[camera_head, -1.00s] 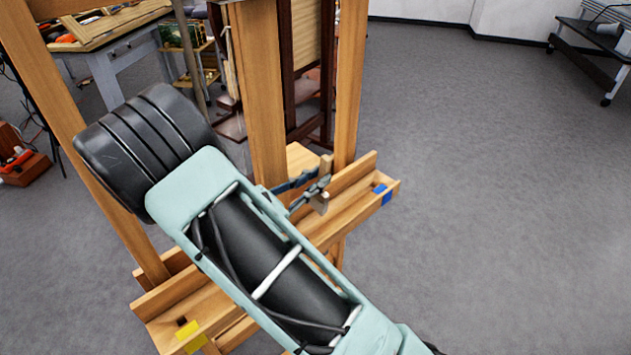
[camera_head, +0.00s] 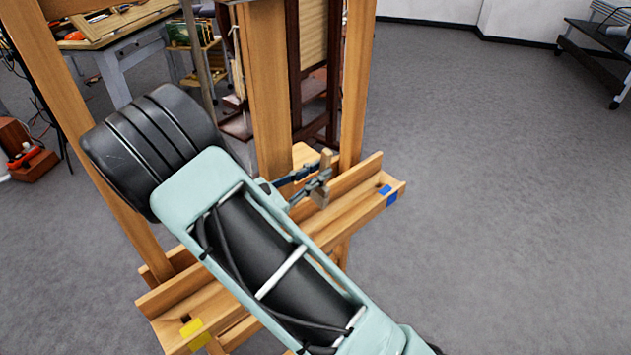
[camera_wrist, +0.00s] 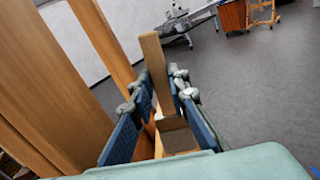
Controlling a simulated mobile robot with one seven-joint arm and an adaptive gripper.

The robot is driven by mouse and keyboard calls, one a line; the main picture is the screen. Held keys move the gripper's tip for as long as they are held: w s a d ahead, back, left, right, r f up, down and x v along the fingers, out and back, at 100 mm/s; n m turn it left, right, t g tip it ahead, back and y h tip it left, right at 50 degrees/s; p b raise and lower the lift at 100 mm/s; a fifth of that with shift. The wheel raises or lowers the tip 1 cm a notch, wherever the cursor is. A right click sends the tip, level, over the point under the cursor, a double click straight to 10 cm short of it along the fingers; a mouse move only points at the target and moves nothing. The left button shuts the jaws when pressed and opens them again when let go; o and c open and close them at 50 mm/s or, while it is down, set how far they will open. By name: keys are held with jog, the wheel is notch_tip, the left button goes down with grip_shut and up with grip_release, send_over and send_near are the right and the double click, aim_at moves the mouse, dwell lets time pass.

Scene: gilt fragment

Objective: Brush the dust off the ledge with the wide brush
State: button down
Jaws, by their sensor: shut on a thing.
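The wooden ledge (camera_head: 355,208) of the easel runs from lower left to upper right in the head view, with a blue mark near its right end and a yellow mark near its left end. My gripper (camera_head: 318,183) is over the ledge's right part, shut on the wooden brush (camera_head: 325,172). The brush also shows between the fingers in the wrist view (camera_wrist: 152,62), its handle pointing up. Its bristles are hidden or too small to tell, as is any contact with the ledge. I can make out no dust. My arm covers the ledge's middle.
Easel uprights (camera_head: 265,90) stand close behind the gripper. A grey worktable (camera_head: 120,65) is at the back left, with an orange-brown box (camera_head: 30,172) on the floor at far left. A dark cart (camera_head: 597,50) stands far right. The floor on the right is clear.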

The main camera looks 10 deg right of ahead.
aim_at(321, 198)
jog(key=shift+f+b, duration=2.95)
jog(key=shift+f, duration=1.25)
jog(key=shift+f, duration=0.4)
jog(key=shift+v, duration=2)
jog(key=d, duration=0.4)
jog(key=shift+w+d, duration=0.15)
jog(key=shift+w, duration=0.15)
